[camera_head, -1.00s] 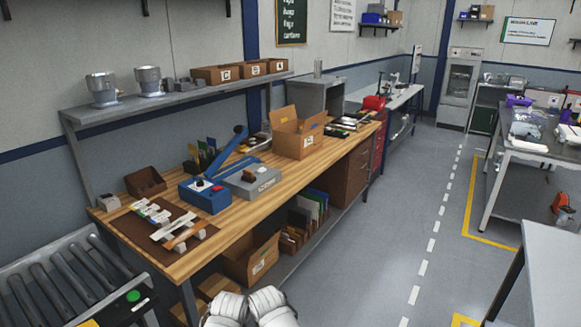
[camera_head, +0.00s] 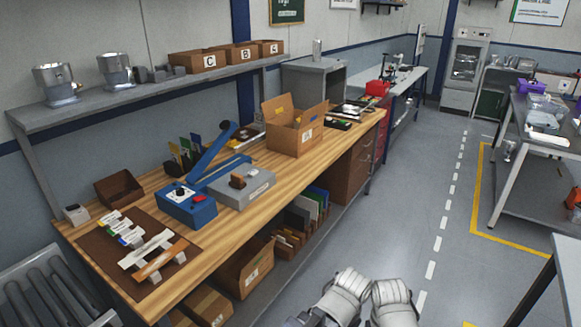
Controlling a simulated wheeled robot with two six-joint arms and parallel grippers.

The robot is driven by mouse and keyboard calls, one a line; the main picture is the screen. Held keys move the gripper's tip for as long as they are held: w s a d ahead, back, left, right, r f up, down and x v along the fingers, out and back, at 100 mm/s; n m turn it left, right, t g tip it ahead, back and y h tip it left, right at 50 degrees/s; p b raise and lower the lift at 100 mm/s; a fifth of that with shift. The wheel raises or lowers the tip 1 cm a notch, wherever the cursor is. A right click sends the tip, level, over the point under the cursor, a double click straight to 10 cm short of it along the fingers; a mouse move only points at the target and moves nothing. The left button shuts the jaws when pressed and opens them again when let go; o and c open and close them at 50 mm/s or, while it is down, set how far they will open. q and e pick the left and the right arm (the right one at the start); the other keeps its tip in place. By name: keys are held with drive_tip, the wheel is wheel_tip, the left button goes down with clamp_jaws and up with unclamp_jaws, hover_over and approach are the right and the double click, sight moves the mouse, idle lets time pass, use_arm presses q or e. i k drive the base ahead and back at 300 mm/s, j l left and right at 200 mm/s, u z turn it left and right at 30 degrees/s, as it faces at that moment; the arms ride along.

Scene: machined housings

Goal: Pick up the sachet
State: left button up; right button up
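I cannot make out a sachet for certain. On the wooden workbench (camera_head: 255,205) a brown mat (camera_head: 98,258) holds several small flat pieces (camera_head: 120,229) in white, green and blue, too small to identify. White and orange-brown strips (camera_head: 160,261) lie in front of them on small stands. A blue bench device with a raised lever (camera_head: 187,206) stands right of the mat, beside a grey box-shaped unit (camera_head: 241,187). Two white-grey parts of my own arms show at the bottom edge.
An open cardboard box (camera_head: 297,132) stands farther along the bench, and a small brown bin (camera_head: 119,188) at its left end. A roller conveyor (camera_head: 45,295) is at bottom left. Grey tables stand on the right. The floor aisle (camera_head: 435,210) between is clear.

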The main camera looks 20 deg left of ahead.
sight(253, 172)
drive_tip(key=i+l, duration=0.15)
drive_tip(key=i, duration=0.6)
drive_tip(key=i+l+u, duration=0.45)
drive_tip(key=i, duration=0.2)
drive_tip(key=i+l+u, duration=0.45)
drive_tip(key=i+l, duration=0.1)
drive_tip(key=l, duration=0.05)
